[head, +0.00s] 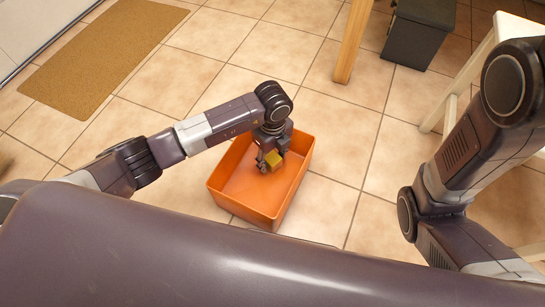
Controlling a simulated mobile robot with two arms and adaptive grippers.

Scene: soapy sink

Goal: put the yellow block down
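The yellow block (273,158) is at the tip of my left gripper (268,162), over the inside of an orange bin (235,187) on the tiled floor. The gripper points down and its fingers appear closed around the block. The gripper partly hides the block. I cannot tell how far the block is above the bin's bottom. My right arm folds down at the right side, and its gripper is out of view.
A brown mat (105,52) lies on the floor at the upper left. A wooden leg (352,42), a dark grey box (418,33) and a pale wooden stool (467,75) stand at the upper right. The floor around the bin is clear.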

